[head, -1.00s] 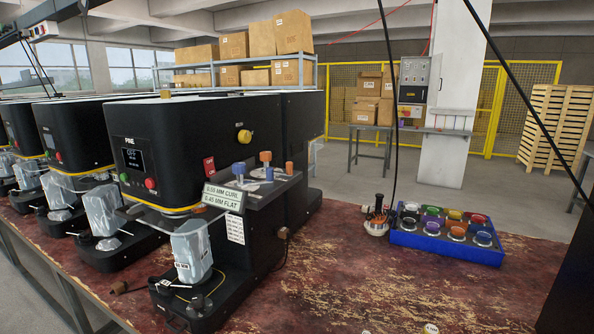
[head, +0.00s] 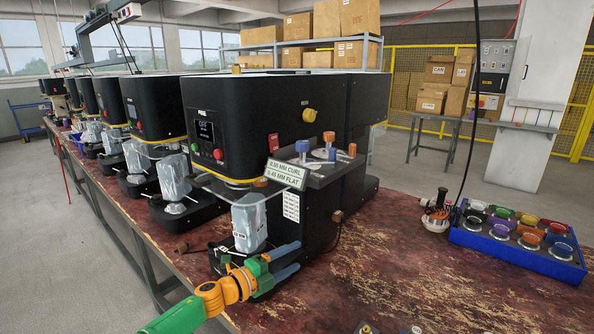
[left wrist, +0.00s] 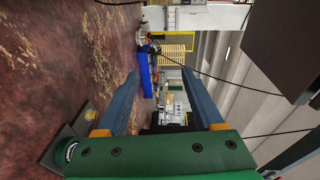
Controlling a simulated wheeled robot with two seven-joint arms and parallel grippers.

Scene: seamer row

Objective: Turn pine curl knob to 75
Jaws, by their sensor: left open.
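The nearest black seamer (head: 240,120), with PINE on its front, stands on the worn red table. Its small display (head: 205,131) appears to read OFF. A yellow knob (head: 309,115) sits on its side. I cannot tell which is the curl knob or read any dial. My left gripper (head: 299,256) is open and empty, low before the machine's base, apart from the knobs. In the left wrist view its blue fingers (left wrist: 160,78) are spread. My right gripper is out of view.
A sign about curl and flat (head: 286,174) stands at the ledge's front. A wrapped block (head: 249,222) stands on the base. A blue tray (head: 515,250) with several coloured-lidded pots lies right. More seamers line up left. The red table (head: 400,265) is mostly clear in front.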

